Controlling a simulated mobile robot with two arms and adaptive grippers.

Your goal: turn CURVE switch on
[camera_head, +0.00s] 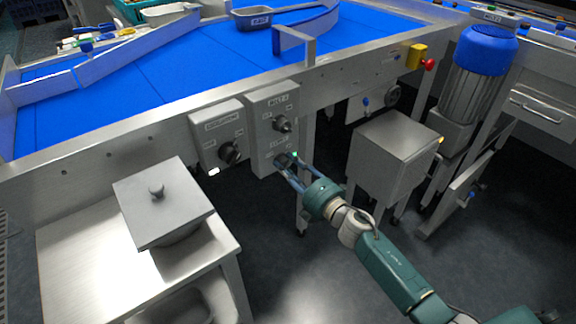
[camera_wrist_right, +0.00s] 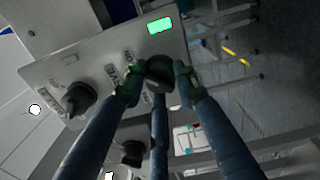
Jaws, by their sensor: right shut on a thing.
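A grey control box (camera_head: 263,110) hangs on the conveyor frame with two dark rotary switches. The upper switch (camera_head: 282,125) is free; it also shows in the right wrist view (camera_wrist_right: 80,97). My right gripper (camera_head: 284,165) is shut on the lower switch (camera_wrist_right: 160,70), with fingers on both sides of its knob. My fingers partly hide the lower switch in the head view. My left gripper is not in view.
Another control box (camera_head: 212,125) with a dark switch (camera_head: 230,152) and a white lit lamp (camera_head: 214,171) is just left. A steel table (camera_head: 75,245) with a lidded container (camera_head: 165,205) stands lower left. A steel cabinet (camera_head: 400,140) stands right of my gripper.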

